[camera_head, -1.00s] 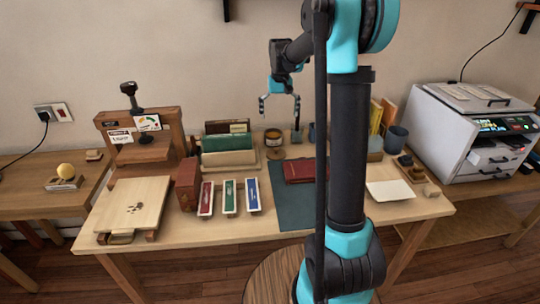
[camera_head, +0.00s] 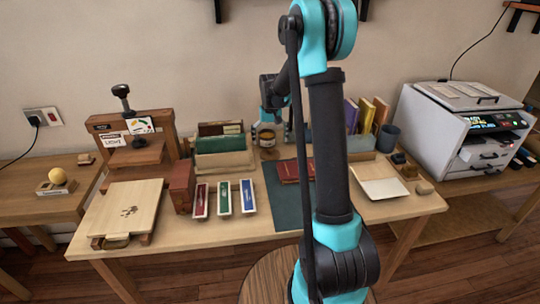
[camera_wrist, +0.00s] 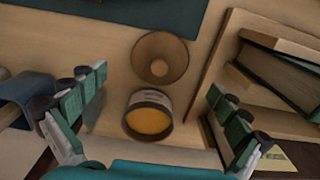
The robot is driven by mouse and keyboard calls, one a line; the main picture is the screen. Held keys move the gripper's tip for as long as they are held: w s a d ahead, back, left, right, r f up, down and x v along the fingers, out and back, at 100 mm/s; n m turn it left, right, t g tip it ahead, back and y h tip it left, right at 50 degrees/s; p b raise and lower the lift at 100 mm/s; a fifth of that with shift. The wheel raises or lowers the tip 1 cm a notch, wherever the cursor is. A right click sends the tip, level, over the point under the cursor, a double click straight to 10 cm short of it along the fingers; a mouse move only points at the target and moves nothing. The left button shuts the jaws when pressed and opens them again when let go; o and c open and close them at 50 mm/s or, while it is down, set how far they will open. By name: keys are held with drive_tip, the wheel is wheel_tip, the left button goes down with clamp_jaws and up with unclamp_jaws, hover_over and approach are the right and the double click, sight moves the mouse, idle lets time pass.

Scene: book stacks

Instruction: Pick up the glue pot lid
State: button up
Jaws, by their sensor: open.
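The glue pot lid (camera_wrist: 160,57) is a round brown disc with a small centre knob, lying flat on the table beside the open glue pot (camera_wrist: 148,115). The pot has a dark rim, a pale label and amber glue inside. In the head view the pot (camera_head: 267,139) shows between my gripper's fingers, and the lid (camera_head: 269,154) is just in front of it. My gripper (camera_wrist: 157,85) is open and empty above them, with its fingers apart on either side of the pot and lid. The gap in height cannot be judged well.
A folder rack (camera_head: 225,158) stands close to the left of the pot. A blue-grey container (camera_wrist: 28,90) is near the other finger. A dark green mat (camera_head: 285,195) with a red book (camera_head: 290,171) lies in front. A wooden press (camera_head: 135,150) stands further left.

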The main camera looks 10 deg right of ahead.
sight(270, 149)
wheel_tip(270, 149, down, 5)
drive_tip(key=shift+w, duration=0.1)
idle(0.3)
drive_tip(key=c, duration=1.4)
drive_tip(key=shift+c, duration=0.2)
